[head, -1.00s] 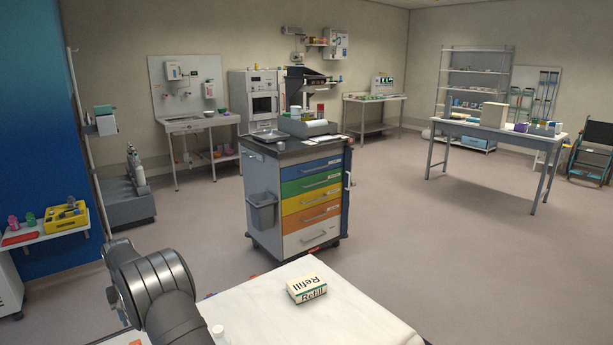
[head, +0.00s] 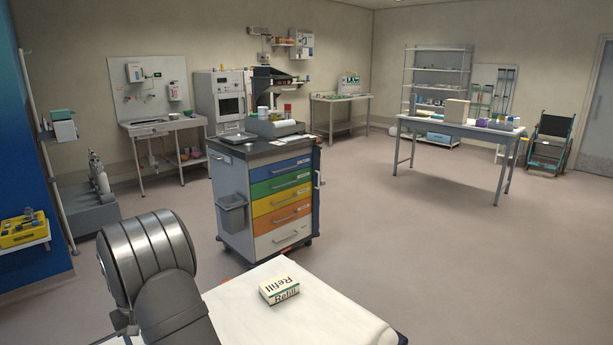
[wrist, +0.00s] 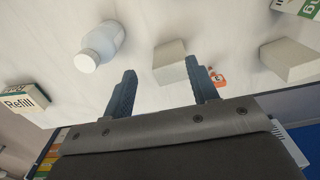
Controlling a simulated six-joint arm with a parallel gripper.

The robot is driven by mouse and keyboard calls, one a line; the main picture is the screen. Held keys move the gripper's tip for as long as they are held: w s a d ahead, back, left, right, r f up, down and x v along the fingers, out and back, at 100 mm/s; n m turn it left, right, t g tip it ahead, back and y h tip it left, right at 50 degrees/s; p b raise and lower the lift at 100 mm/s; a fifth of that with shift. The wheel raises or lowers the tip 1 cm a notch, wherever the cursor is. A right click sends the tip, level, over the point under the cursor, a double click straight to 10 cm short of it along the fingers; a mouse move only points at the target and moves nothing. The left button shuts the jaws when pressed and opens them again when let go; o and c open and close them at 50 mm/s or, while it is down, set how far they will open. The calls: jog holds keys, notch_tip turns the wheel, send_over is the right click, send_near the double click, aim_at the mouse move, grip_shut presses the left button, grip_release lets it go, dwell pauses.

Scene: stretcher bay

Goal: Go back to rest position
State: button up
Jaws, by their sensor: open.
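My gripper (wrist: 160,93) shows in the wrist view with its two dark fingers apart and nothing between the tips. A pale block (wrist: 170,62) lies on the white surface just beyond the fingertips, apart from them. In the head view my arm is at the lower left, bent over the near edge of the white stretcher top (head: 235,307). My gripper is out of the head view. A Refill box (head: 279,289) lies on the stretcher top, and it also shows at the left of the wrist view (wrist: 24,100).
A white bottle (wrist: 101,45) lies left of the fingers, and another pale block (wrist: 290,60) lies to the right. Beyond the stretcher stands a cart (head: 265,190) with coloured drawers. A table (head: 460,130) stands at the back right. Open floor lies between them.

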jog(key=s+d, duration=0.6)
jog(key=d, duration=0.4)
jog(key=s+d, duration=0.6)
jog(key=d, duration=0.4)
jog(key=shift+f, duration=0.4)
jog(key=shift+s+a, duration=0.1)
jog(key=w+a, duration=0.5)
jog(key=a, duration=0.3)
jog(key=w+a, duration=0.6)
jog(key=a, duration=0.3)
jog(key=shift+r, duration=0.4)
jog(key=shift+d, duration=0.1)
